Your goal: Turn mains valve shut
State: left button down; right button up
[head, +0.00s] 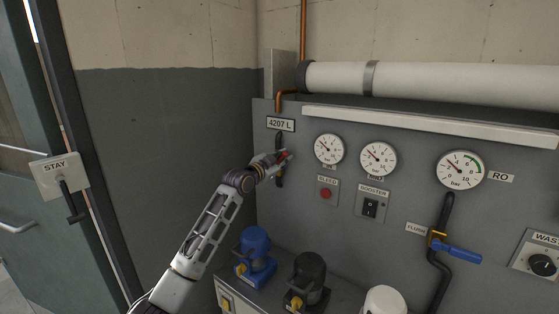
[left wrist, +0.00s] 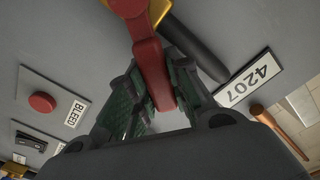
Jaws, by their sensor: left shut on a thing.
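My left gripper (head: 275,161) reaches the panel there and covers much of the valve in the head view. In the left wrist view, the red lever (left wrist: 148,55) runs between the green-padded fingers of my left gripper (left wrist: 160,95), which is shut on it. A brass valve body (left wrist: 158,12) shows behind the lever's upper end. The lever's exact angle to the pipe is hard to tell. My right gripper is out of view.
To the right are round gauges (head: 378,159), a red bleed button (head: 326,193), a booster switch (head: 370,208) and a blue-handled flush valve (head: 457,253). Pumps with blue (head: 256,243) and black (head: 310,271) tops stand below. A door (head: 30,190) is at far left.

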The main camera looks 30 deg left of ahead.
pick_arm(q)
jog(key=shift+d+f+m, duration=0.35)
jog(key=shift+d+m, duration=0.05)
jog(key=shift+m, duration=0.3)
jog(key=shift+d+f+m, duration=0.3)
jog(key=shift+m, duration=0.4)
jog(key=m, duration=0.1)
jog(key=d+f+m, duration=0.1)
jog(key=shift+s+f+m, duration=0.1)
jog(key=shift+f+m, duration=0.15)
jog(key=shift+m, duration=0.15)
jog(key=f+m, duration=0.1)
jog(key=f+m+p, duration=0.1)
jog(key=m, duration=0.1)
jog(key=shift+d+f, duration=0.1)
jog(key=shift+d, duration=0.3)
jog(key=shift+f+m, duration=0.35)
jog(key=shift+m, duration=0.45)
jog(key=shift+f+m+p, duration=0.3)
jog(key=shift+f+m, duration=0.1)
jog(key=shift+m, duration=0.1)
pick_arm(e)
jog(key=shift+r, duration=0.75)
pick_arm(q)
jog(key=shift+d, duration=0.1)
